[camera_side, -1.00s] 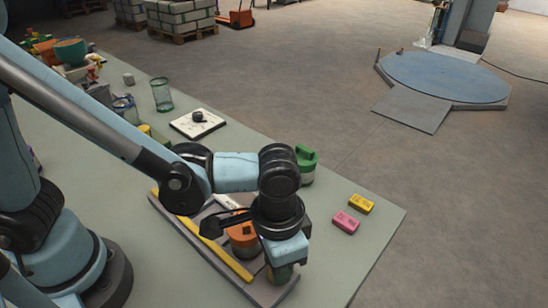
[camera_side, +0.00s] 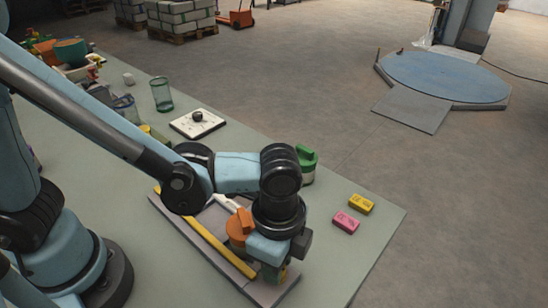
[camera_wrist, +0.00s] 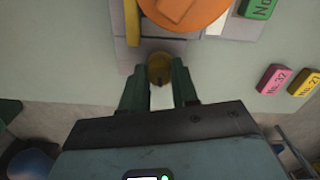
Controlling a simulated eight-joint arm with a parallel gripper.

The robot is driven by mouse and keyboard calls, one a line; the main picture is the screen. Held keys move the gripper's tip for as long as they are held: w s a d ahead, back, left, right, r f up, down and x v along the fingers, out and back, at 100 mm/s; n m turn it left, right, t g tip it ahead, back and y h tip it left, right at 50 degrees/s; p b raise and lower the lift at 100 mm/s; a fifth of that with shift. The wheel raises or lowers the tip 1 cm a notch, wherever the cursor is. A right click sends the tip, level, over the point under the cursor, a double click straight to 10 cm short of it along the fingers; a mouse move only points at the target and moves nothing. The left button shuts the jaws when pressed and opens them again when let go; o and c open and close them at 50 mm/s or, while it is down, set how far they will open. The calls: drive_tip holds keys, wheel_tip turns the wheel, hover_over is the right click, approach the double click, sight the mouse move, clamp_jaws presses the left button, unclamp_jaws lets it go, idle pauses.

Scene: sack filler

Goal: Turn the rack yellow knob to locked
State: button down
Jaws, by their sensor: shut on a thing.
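The rack (camera_side: 236,262) is a flat board near the front of the table, with a long yellow bar (camera_side: 215,246) along it. The yellow knob (camera_wrist: 159,68) looks dark yellow in the wrist view, at the rack's near end. My gripper (camera_wrist: 159,86) points down over it, with a green finger on each side, shut on the knob. In the side view my gripper (camera_side: 275,276) hides most of the knob, and its marking cannot be read.
An orange knob (camera_side: 239,224) stands on the rack close beside my gripper; it also shows in the wrist view (camera_wrist: 190,12). Pink (camera_side: 346,222) and yellow (camera_side: 361,204) tags lie right, near the table edge. A black-knobbed white plate (camera_side: 198,122) lies farther back.

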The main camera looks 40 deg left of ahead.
drive_tip(key=shift+m, duration=0.6)
drive_tip(key=c, duration=0.8)
unclamp_jaws()
drive_tip(key=shift+c, duration=0.2)
wheel_tip(320, 180, up, 12)
drive_tip(key=w+a+f+n+t, duration=0.1)
drive_tip(key=w+a+n+t, duration=0.1)
drive_tip(key=a+n, duration=0.6)
drive_tip(key=w+a+f+n+t, duration=0.1)
drive_tip(key=w+a+n+t, duration=0.2)
drive_tip(key=a, duration=1.2)
drive_tip(key=n+t, duration=0.2)
drive_tip(key=n, duration=0.3)
drive_tip(key=shift+a, duration=0.2)
